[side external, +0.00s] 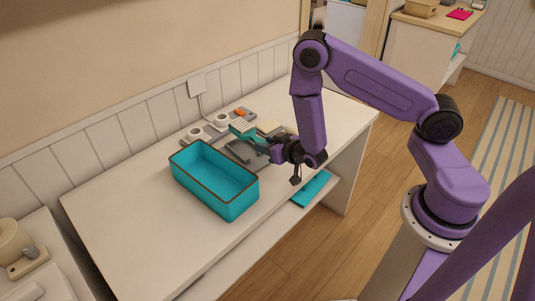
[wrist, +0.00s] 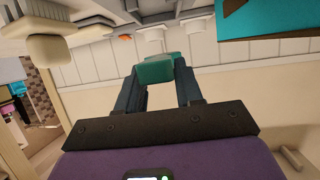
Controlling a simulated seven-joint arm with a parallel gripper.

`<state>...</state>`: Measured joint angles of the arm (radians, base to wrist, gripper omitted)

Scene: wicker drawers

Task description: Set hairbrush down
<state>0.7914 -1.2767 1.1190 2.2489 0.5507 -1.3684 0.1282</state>
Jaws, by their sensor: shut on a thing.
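The hairbrush appears to be the teal piece (wrist: 155,70) between my fingertips in the wrist view. It also shows as a teal shape (side external: 241,129) by the fingers in the side view. My gripper (side external: 246,146) is shut on it, above the white table and just behind the teal bin. Only part of the hairbrush shows, and its bristles cannot be made out. I cannot tell whether it touches the table.
An open teal bin (side external: 187,159) with a brown rim stands on the white table (side external: 120,205), in front of my gripper. Several small white and grey items, one with an orange part (side external: 240,112), line the wall. The table's left part is clear.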

